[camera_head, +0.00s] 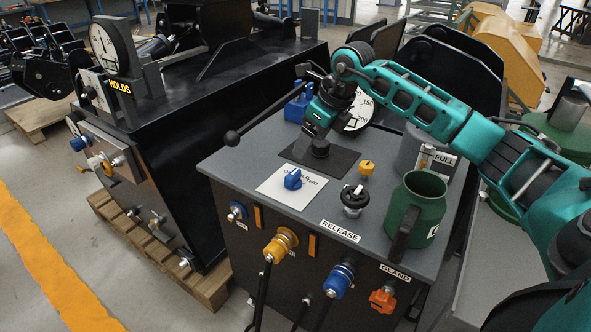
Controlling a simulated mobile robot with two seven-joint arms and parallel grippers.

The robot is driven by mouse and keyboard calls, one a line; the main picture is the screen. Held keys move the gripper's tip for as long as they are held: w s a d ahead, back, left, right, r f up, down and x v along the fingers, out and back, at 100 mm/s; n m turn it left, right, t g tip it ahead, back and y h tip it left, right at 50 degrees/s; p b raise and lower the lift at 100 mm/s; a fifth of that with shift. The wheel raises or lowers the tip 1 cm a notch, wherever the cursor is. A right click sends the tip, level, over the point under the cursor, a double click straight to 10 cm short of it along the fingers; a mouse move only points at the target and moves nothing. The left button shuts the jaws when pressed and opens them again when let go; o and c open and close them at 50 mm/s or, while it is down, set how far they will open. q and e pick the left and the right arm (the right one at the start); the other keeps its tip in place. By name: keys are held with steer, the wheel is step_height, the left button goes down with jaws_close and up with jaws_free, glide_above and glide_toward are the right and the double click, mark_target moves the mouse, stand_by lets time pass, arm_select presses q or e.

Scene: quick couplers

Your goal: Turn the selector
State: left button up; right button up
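The likely selector is a blue knob (293,180) on a white plate (278,190) with partly legible lettering, on top of the grey-topped cabinet (240,158). My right arm, teal and black, reaches in from the right. Its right gripper (319,135) points down behind and to the right of the blue knob, apart from it in the picture, over a dark square patch (341,166). Its fingers are too small and dark to tell open from shut. My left gripper is not in view.
A black ball-ended lever (232,138) slants across the cabinet's left edge. A yellow knob (367,168), a black-topped fitting (354,198) and a green mug (417,205) stand to the right. Coloured couplers, including a yellow one (281,245), stick out in front.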

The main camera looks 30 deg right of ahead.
mark_target(294, 173)
steer(key=x, duration=1)
steer(key=shift+a+b, duration=0.15)
steer(key=shift+b, duration=0.15)
steer(key=shift+w+f, duration=0.25)
steer(key=shift+f, duration=0.3)
steer(key=shift+c, duration=0.3)
steer(key=c, duration=1)
